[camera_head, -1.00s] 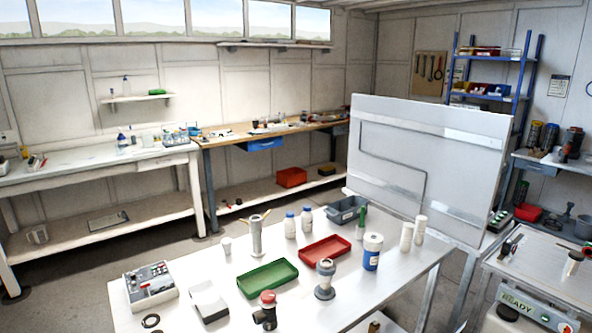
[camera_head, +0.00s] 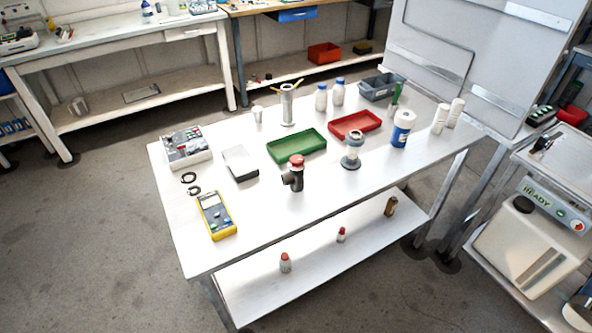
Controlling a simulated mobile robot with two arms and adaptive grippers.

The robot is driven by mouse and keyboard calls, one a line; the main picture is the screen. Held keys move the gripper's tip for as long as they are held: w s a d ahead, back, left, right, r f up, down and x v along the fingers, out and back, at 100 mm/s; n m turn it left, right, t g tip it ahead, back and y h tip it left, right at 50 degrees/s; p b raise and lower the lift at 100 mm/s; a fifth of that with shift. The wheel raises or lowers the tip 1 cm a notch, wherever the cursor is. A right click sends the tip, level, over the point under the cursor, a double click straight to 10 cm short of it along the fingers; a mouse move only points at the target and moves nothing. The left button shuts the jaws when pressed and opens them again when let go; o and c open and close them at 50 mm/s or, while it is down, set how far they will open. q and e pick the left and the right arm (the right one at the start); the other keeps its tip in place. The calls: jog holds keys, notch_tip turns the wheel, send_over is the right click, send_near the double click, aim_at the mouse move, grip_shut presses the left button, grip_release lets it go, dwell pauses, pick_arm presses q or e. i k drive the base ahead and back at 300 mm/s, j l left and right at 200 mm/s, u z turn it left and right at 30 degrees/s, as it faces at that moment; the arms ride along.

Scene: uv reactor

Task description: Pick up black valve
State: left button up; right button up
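The black valve (camera_head: 294,177) stands upright near the front edge of the white table (camera_head: 250,215). It has a dark body with a side outlet and a red cap on top. A green tray is behind it and a grey flanged fitting (camera_head: 351,150) is to its right. Neither of my grippers is in view.
The table also holds a green tray (camera_head: 272,152), a red tray (camera_head: 344,130), a yellow multimeter (camera_head: 216,214), a control box (camera_head: 186,152), and several bottles. A lower shelf (camera_head: 300,282) carries small capped bottles. A cart (camera_head: 560,185) stands at the right. Grey floor is clear in front.

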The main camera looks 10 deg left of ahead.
aim_at(295, 178)
jog(key=i+l+u, duration=0.2)
jog(key=i+l, duration=0.2)
jog(key=i+l+u, duration=0.45)
jog(key=i+l, duration=0.2)
jog(key=l, duration=0.35)
